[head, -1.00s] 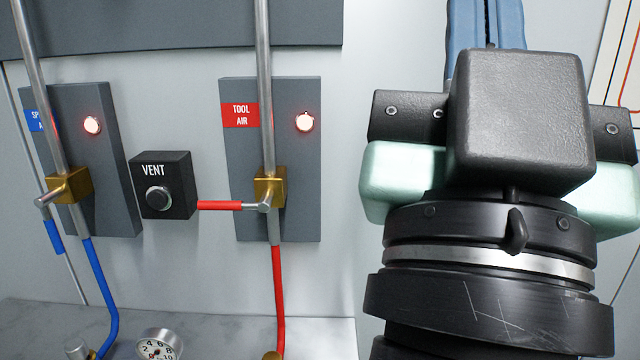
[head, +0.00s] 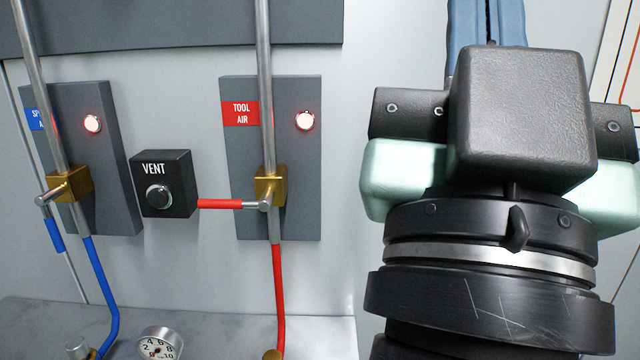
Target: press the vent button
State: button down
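The vent button (head: 158,196) is a round dark button with a metal ring on a small black box (head: 177,166) labelled VENT. The box is on the pale wall panel between two grey valve plates. Nothing touches the button in the head view. My gripper (head: 487,20) is at the right, well apart from the button. It is seen from behind, with its blue fingers pointing up. The finger tips are cut off by the top edge. A narrow dark gap shows between the fingers, but I cannot tell how far they are open.
The TOOL AIR plate (head: 298,180) has a lit red lamp and a brass valve (head: 270,188); its red handle (head: 220,204) reaches left close to the VENT box. The left plate (head: 108,190) has a blue-handled valve. A gauge (head: 160,344) sits below.

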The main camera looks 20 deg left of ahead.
aim_at(157, 198)
jog(key=j, duration=0.95)
jog(key=k+j+z, duration=0.1)
jog(key=j, duration=0.8)
jog(key=k+j, duration=0.1)
jog(key=j, duration=0.85)
